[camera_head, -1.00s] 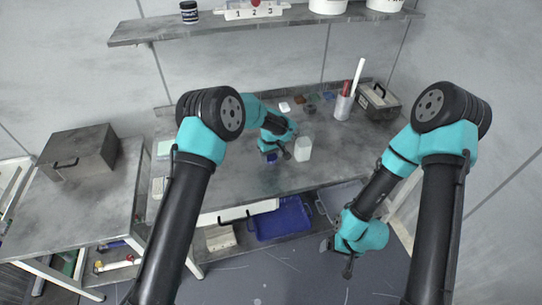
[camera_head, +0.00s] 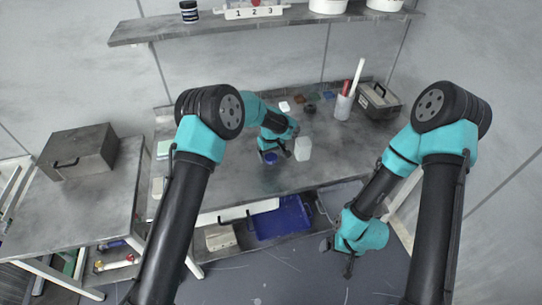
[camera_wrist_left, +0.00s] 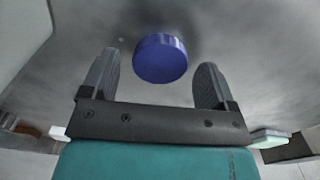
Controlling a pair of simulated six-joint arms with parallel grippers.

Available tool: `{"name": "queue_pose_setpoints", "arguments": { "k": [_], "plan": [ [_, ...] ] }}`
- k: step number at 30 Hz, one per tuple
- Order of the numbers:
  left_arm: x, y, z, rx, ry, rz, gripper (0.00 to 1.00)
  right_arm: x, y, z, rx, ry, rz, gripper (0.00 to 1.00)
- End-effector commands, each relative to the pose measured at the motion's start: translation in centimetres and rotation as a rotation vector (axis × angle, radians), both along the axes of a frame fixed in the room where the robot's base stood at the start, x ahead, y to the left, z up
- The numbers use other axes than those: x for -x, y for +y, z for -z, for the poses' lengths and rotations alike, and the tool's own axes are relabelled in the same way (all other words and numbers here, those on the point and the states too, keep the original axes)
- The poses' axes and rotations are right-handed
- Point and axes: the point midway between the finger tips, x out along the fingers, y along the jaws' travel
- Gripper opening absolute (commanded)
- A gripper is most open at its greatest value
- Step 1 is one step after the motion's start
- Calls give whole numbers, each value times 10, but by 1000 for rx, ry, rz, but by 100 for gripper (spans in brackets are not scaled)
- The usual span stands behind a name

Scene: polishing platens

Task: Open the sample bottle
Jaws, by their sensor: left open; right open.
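The sample bottle (camera_head: 303,149), a pale whitish block shape, stands upright on the bench in the head view, with no blue cap seen on it. A round blue cap (camera_head: 270,158) is just left of it, apart from it. In the left wrist view the cap (camera_wrist_left: 160,58) appears between the two fingertips, with a gap on each side. My left gripper (camera_head: 279,153) is open and empty, close over the cap. My right gripper (camera_head: 338,256) is open and empty, low in front of the bench; its fingers are hard to make out.
A pen holder (camera_head: 343,106) and a dark metal box (camera_head: 379,101) stand at the bench's back right. Small coloured pieces (camera_head: 310,108) lie at the back. A blue bin (camera_head: 279,219) is below the bench. The bench's front right is clear.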

Motion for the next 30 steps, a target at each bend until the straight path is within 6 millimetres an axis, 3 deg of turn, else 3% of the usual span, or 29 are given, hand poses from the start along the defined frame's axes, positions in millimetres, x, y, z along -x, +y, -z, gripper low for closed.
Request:
{"name": "queue_pose_setpoints", "arguments": {
  "k": [18,30],
  "plan": [
    [0,0,-102,0,-1,-1,81,0,0,0,0,0,0,93],
    [0,0,-114,0,1,-1,81,0,0,0,0,0,0,93]
  ]
}}
